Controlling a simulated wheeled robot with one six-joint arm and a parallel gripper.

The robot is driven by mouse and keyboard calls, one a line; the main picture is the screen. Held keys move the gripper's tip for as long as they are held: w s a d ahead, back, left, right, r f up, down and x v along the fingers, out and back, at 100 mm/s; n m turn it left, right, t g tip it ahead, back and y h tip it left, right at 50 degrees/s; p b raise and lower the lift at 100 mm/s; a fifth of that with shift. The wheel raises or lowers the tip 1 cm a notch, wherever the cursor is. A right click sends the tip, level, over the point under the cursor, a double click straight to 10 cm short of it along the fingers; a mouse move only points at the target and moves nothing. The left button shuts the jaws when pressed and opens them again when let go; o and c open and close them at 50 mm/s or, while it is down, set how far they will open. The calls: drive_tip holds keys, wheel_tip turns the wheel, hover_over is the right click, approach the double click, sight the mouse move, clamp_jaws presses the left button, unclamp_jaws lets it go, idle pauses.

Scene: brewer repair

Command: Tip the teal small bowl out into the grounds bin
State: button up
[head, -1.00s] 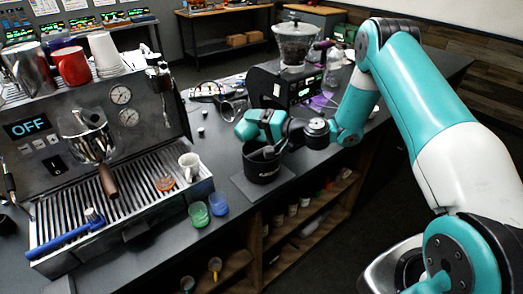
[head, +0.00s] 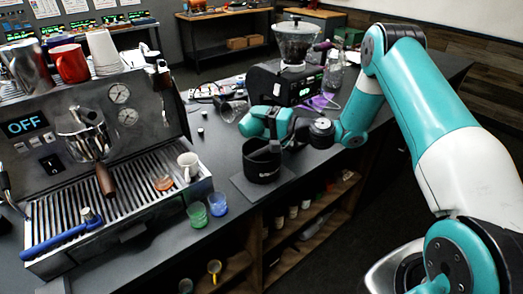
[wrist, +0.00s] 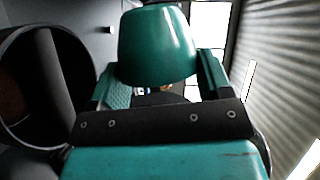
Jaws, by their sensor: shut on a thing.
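The teal small bowl (wrist: 157,45) is between my gripper's fingers in the wrist view, its smooth rounded outside toward the camera. My gripper (wrist: 160,88) is shut on it. The bowl's inside and any contents are hidden. In the head view my gripper (head: 264,125) is above the back of the grounds bin, pointing left. The grounds bin (head: 262,167) is a black open cylinder standing upright on a dark mat. In the wrist view the bin (wrist: 62,85) lies to the left, turned sideways in the picture, with something brown inside, apart from the bowl.
The espresso machine (head: 85,130) stands to the left, with a white cup (head: 188,165) on its drip tray. A green glass (head: 197,214) and a blue glass (head: 217,204) stand near the counter's front edge. The grinder (head: 290,80) is behind my gripper.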

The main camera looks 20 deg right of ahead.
drive_tip(key=shift+d+b, duration=0.15)
drive_tip(key=shift+b, duration=0.15)
drive_tip(key=m+b, duration=0.1)
drive_tip(key=b, duration=0.2)
drive_tip(key=shift+d+f+y+b, duration=0.1)
drive_tip(key=shift+f+y+b, duration=0.1)
drive_tip(key=shift+y+b, duration=0.1)
drive_tip(key=b, duration=0.3)
drive_tip(key=shift+w+d+f+m, duration=0.1)
drive_tip(key=shift+w+m, duration=0.05)
drive_tip(key=shift+m, duration=0.15)
drive_tip(key=b, duration=0.4)
drive_tip(key=shift+m+t, duration=0.3)
drive_tip(key=m+b, duration=0.1)
drive_tip(key=b, duration=0.4)
drive_tip(key=m+t+b, duration=0.1)
drive_tip(key=b, duration=0.4)
drive_tip(key=shift+d+y, duration=0.4)
drive_tip(key=shift+w+d+f+m+t+b, duration=0.15)
drive_tip(key=shift+m+t+b, duration=0.65)
drive_tip(key=shift+b, duration=1.9)
drive_tip(key=shift+d+f+m+t+b, duration=0.1)
drive_tip(key=shift+d+m+t+b, duration=0.05)
drive_tip(key=shift+m+b, duration=0.75)
drive_tip(key=shift+d+m+t+b, duration=0.15)
drive_tip(key=shift+m+b, duration=0.45)
drive_tip(key=shift+b, duration=0.5)
